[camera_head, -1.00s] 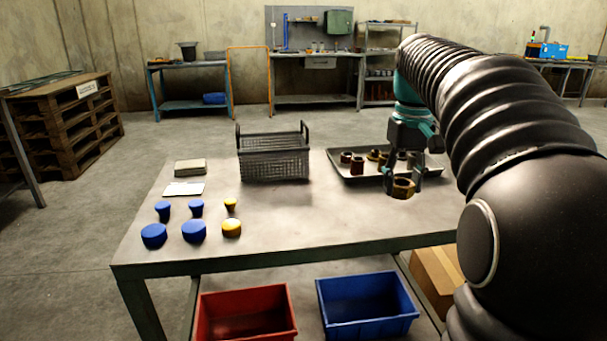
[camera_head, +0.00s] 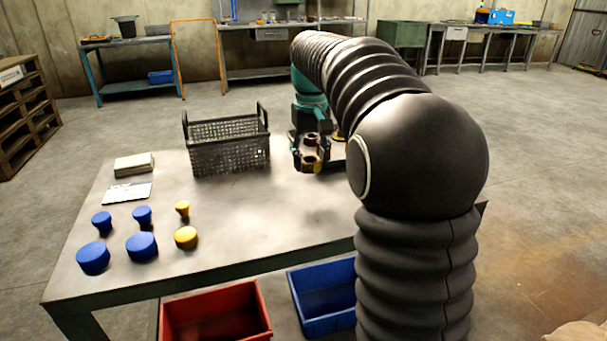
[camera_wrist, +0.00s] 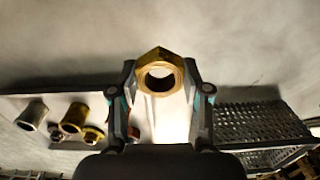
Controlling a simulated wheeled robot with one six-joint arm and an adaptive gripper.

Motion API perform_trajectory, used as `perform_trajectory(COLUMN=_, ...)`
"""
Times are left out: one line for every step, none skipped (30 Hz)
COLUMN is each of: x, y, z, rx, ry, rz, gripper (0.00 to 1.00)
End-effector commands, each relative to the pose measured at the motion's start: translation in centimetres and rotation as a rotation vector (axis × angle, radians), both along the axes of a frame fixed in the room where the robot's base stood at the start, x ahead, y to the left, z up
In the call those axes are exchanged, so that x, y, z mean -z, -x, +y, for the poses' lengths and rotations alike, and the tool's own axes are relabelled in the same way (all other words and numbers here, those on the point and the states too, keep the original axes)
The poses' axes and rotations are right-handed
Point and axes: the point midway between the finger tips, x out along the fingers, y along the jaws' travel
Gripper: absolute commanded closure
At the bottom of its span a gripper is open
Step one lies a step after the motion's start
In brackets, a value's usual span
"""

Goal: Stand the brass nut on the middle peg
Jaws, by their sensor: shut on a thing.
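My gripper (camera_wrist: 160,78) is shut on the brass nut (camera_wrist: 160,54), a hexagonal ring with a round hole facing the wrist camera. In the head view my gripper (camera_head: 311,154) holds the nut (camera_head: 313,168) above the table, to the right of the black basket and in front of the tray. Another dark ring-shaped piece shows just behind the nut. I cannot make out a middle peg in either view; my arm hides much of the table's right side in the head view.
A black mesh basket (camera_head: 231,152) stands at the table's back. A tray (camera_wrist: 62,99) with several fittings shows at left in the wrist view. Blue and yellow knob-like pieces (camera_head: 142,246) stand at front left. Red (camera_head: 215,318) and blue (camera_head: 323,298) bins sit below. The table's middle is clear.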

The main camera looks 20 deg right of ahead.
Motion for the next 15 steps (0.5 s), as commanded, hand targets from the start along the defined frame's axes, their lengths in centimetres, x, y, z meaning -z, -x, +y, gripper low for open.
perform_trajectory(x=0.3, y=-0.5, z=0.4, rx=-0.001, ry=0.000, rz=-0.001, gripper=1.00)
perform_trajectory(x=0.5, y=-0.8, z=0.5, rx=0.000, ry=0.000, rz=-0.002, gripper=1.00)
perform_trajectory(x=0.6, y=-1.0, z=0.7, rx=0.000, ry=0.000, rz=-0.002, gripper=1.00)
perform_trajectory(x=0.7, y=-1.2, z=0.7, rx=0.001, ry=0.000, rz=-0.002, gripper=1.00)
perform_trajectory(x=0.8, y=-1.2, z=0.8, rx=0.001, ry=0.000, rz=-0.002, gripper=1.00)
perform_trajectory(x=0.9, y=-1.3, z=0.8, rx=0.001, ry=0.000, rz=-0.002, gripper=1.00)
perform_trajectory(x=1.1, y=-1.3, z=0.8, rx=0.002, ry=0.000, rz=-0.002, gripper=1.00)
perform_trajectory(x=1.2, y=-1.3, z=0.8, rx=0.002, ry=0.000, rz=-0.002, gripper=1.00)
perform_trajectory(x=1.6, y=-1.3, z=0.8, rx=0.002, ry=0.000, rz=-0.001, gripper=1.00)
perform_trajectory(x=2.0, y=-1.3, z=0.8, rx=0.002, ry=0.000, rz=0.000, gripper=1.00)
perform_trajectory(x=2.3, y=-1.3, z=0.8, rx=0.002, ry=0.000, rz=0.000, gripper=1.00)
perform_trajectory(x=2.9, y=-1.3, z=0.8, rx=0.002, ry=0.000, rz=0.000, gripper=1.00)
perform_trajectory(x=3.4, y=-1.2, z=0.8, rx=0.002, ry=0.000, rz=0.001, gripper=1.00)
perform_trajectory(x=3.8, y=-1.2, z=0.8, rx=0.002, ry=0.000, rz=0.001, gripper=1.00)
perform_trajectory(x=4.3, y=-1.3, z=0.8, rx=0.002, ry=0.000, rz=-0.001, gripper=1.00)
